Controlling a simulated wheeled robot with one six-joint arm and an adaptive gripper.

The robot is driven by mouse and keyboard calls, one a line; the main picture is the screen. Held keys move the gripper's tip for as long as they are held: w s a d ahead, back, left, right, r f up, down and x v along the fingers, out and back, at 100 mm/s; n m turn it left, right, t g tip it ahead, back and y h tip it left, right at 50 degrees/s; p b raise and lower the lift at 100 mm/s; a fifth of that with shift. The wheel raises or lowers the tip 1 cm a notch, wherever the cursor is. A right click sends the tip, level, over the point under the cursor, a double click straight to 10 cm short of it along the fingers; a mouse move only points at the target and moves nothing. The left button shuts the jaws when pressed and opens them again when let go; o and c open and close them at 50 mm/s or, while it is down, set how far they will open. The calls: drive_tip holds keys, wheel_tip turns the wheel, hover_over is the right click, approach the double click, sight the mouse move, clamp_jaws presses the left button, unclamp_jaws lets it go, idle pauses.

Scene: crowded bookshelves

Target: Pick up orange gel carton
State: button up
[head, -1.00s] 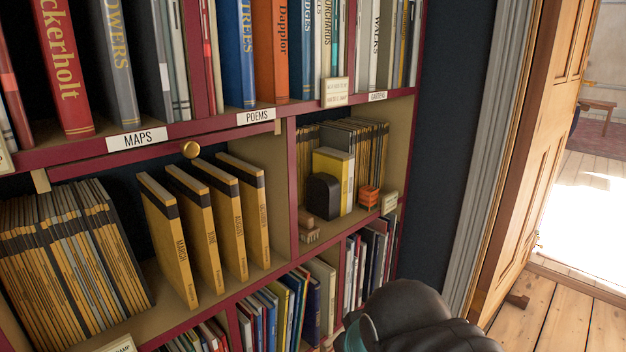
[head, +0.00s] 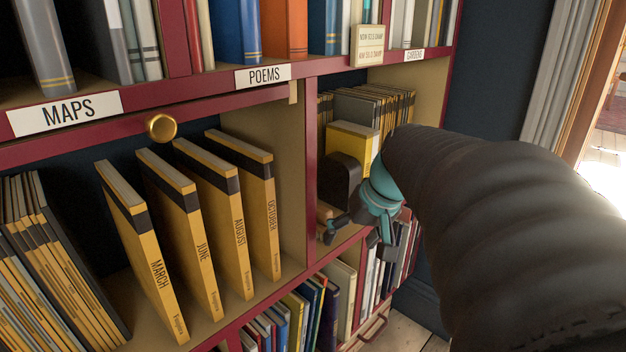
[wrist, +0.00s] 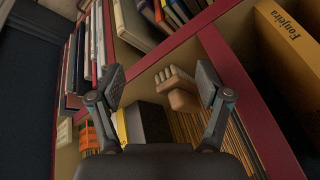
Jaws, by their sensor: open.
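The small orange carton (wrist: 88,136) shows in the wrist view at the lower left, outside my left finger and partly cut off by my gripper's body. In the head view it is hidden behind my arm and gripper. My gripper (head: 358,238) is open and empty at the front of the small right-hand compartment. In the wrist view the two fingers of my gripper (wrist: 162,80) stand wide apart, with a wooden stamp-like piece (wrist: 180,90) and a dark bookend (wrist: 151,122) between and behind them. The carton is not between the fingers.
The dark bookend (head: 339,180) and a yellow book (head: 352,143) stand in the compartment, before a row of thin volumes (head: 398,104). A red-edged divider (head: 311,150) bounds it at left, beside several yellow volumes (head: 258,210). Books fill the shelf below.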

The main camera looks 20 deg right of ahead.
drive_tip(key=w+d+r+n+t+y+b, duration=0.1)
drive_tip(key=w+d+r+n+t, duration=0.15)
drive_tip(key=d, duration=0.65)
drive_tip(key=w+d+r+n+t+y+b, duration=0.1)
drive_tip(key=w+d+r+n+t+b, duration=0.15)
drive_tip(key=d, duration=0.75)
drive_tip(key=w+d+r+n+t+y+b, duration=0.1)
drive_tip(key=w+d+r+n+t, duration=0.15)
drive_tip(key=d, duration=0.65)
drive_tip(key=shift+g, duration=0.25)
drive_tip(key=shift+f+x, duration=0.2)
drive_tip(key=shift+x, duration=3.45)
drive_tip(key=shift+f+x, duration=0.25)
drive_tip(key=shift+x, duration=3.35)
drive_tip(key=shift+s+d, duration=0.1)
drive_tip(key=shift+s, duration=0.15)
drive_tip(key=c, duration=1.3)
